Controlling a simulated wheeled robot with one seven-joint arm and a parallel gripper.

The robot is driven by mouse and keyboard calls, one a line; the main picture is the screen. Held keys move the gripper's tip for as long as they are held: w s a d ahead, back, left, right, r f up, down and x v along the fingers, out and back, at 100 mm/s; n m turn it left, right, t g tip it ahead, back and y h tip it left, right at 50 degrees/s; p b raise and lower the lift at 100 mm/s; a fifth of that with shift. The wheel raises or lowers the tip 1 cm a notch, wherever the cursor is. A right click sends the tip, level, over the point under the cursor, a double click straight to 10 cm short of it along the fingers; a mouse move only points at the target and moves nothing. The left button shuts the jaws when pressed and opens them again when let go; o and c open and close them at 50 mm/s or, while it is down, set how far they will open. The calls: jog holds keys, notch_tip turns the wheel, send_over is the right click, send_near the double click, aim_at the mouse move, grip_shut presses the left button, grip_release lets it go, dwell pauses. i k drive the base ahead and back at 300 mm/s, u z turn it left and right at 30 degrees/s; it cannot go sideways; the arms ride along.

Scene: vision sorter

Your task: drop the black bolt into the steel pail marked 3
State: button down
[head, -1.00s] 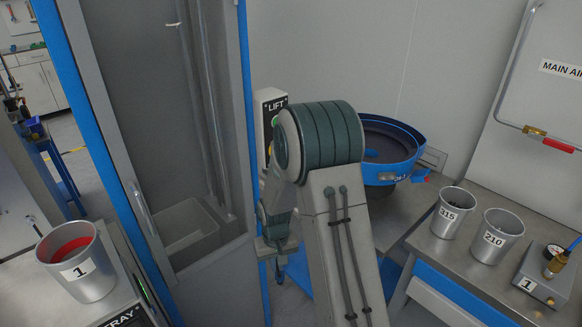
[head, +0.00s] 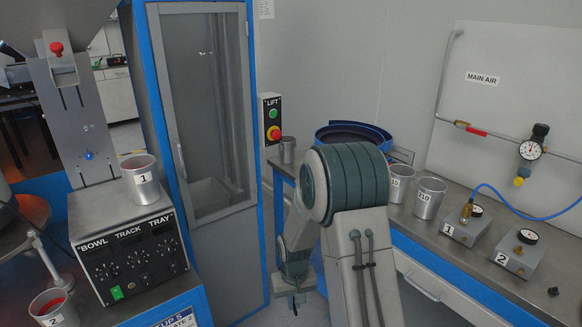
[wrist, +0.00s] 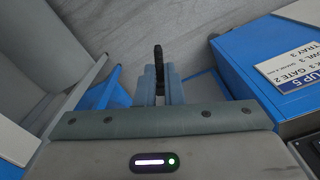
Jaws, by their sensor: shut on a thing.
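My gripper (wrist: 160,84) is shut on the black bolt (wrist: 158,56), which sticks out past the fingertips in the wrist view. In the head view my gripper (head: 296,300) hangs low in front of the blue-framed cabinet, below my arm's green joint. The bolt is too small there to make out clearly. No pail marked 3 shows in either view. A steel pail marked 1 (head: 141,184) stands on the control box at left, and one marked 2 (head: 48,308) is at the lower left corner.
The control box (head: 128,262) has knobs and a green button. At right, a pail marked 210 (head: 428,202) and another partly hidden pail (head: 398,188) stand on the steel bench (head: 480,262), with gauge boxes (head: 465,224) beside them. A blue bowl (head: 352,134) is behind my arm.

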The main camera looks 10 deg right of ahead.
aim_at(290, 161)
jog(key=z, duration=0.25)
jog(key=i, duration=1.55)
jog(key=u, duration=0.05)
